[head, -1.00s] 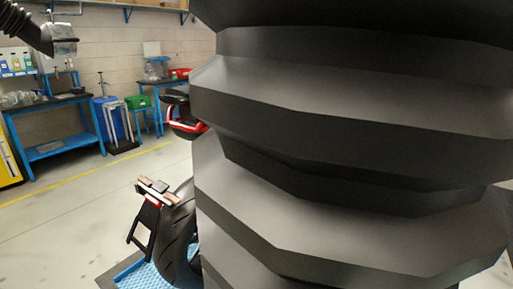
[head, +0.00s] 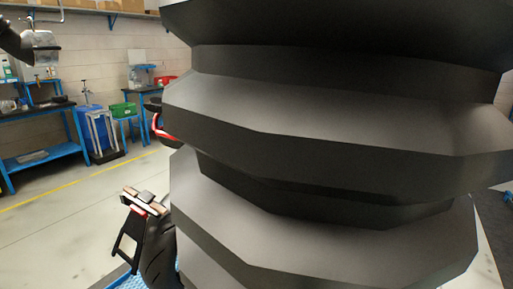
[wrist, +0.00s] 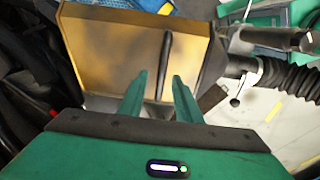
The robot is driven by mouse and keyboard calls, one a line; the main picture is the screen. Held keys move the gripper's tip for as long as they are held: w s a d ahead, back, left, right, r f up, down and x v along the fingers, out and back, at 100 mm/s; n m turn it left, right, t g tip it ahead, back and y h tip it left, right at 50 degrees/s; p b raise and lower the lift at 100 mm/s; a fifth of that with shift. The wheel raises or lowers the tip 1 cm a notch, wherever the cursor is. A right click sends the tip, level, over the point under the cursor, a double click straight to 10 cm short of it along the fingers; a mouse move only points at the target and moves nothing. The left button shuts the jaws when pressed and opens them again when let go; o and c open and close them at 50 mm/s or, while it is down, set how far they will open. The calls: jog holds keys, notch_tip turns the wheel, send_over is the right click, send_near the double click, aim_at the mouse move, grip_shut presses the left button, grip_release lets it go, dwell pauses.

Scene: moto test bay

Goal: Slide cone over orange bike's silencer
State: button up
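A huge black ribbed hose-like body (head: 330,110) fills most of the head view and hides much of the bike. The bike's rear tyre (head: 158,255) and red-and-black tail (head: 160,128) show at its left edge; no orange is clear. In the wrist view, my gripper (wrist: 159,78) has its two green fingers apart. A dark bar (wrist: 166,60) shows between and beyond the fingers, in front of a golden panel (wrist: 105,50); contact is not visible. A black corrugated hose (wrist: 290,77) lies at the right, beside a grey cylinder (wrist: 275,38). I cannot identify the cone or silencer with certainty.
In the head view, a blue workbench (head: 38,155) and a green bin (head: 123,110) stand along the back wall. Another black hose (head: 14,42) hangs at top left. Open floor (head: 75,215) lies left of the bike.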

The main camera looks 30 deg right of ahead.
notch_tip(320, 180, up, 7)
jog(key=shift+r, duration=0.15)
jog(key=shift+s, duration=0.15)
dwell(0.5)
